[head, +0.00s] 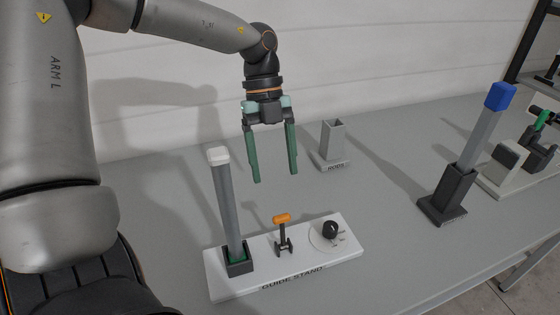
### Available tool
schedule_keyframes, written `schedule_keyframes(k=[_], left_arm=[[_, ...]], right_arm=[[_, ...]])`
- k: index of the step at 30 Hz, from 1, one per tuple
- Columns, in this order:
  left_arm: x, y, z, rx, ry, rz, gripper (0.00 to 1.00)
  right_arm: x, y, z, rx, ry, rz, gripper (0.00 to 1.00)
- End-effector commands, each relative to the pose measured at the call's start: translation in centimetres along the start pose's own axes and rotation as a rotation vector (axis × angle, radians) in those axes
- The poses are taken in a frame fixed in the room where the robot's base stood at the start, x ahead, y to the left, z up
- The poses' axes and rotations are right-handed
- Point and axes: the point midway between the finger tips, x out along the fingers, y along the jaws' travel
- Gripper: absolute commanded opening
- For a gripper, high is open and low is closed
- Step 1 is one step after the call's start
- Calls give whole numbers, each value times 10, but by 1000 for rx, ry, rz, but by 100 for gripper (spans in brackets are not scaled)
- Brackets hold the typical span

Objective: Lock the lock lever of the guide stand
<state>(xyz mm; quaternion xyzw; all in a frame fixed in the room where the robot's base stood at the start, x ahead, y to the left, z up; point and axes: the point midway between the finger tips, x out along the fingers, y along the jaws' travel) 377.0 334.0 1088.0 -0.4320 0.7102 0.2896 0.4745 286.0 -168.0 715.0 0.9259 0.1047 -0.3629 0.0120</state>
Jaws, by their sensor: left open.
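The guide stand is a white plate (262,281) on the grey table, marked "GUIDE STAND". A grey rod with a white cap (228,200) stands in a dark socket (238,262) at the plate's left end, leaning slightly left. The lock lever (283,233), with an orange handle on a dark post, rises from the middle of the plate. A black knob (330,230) sits on a round dial at the right end. My left gripper (274,181) is open and empty, its green fingers pointing down, above and behind the guide stand, apart from it. My right gripper is not in view.
A grey holder marked "RODS" (332,145) stands empty behind the stand. A blue-capped rod (482,125) stands in a dark holder (449,195) at right. A pale fixture (508,165) stands further right. The table between is clear.

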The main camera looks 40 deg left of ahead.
Motion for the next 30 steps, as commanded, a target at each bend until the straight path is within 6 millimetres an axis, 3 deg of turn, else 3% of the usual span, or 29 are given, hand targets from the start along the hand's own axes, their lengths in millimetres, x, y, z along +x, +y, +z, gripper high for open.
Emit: schedule_keyframes(k=[15,21,30], left_arm=[[97,1,-1,0,3,2,75],[112,0,0,0,1,-1,75],[114,0,0,0,0,-3,75]], right_arm=[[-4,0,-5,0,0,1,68],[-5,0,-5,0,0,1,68],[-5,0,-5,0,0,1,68]])
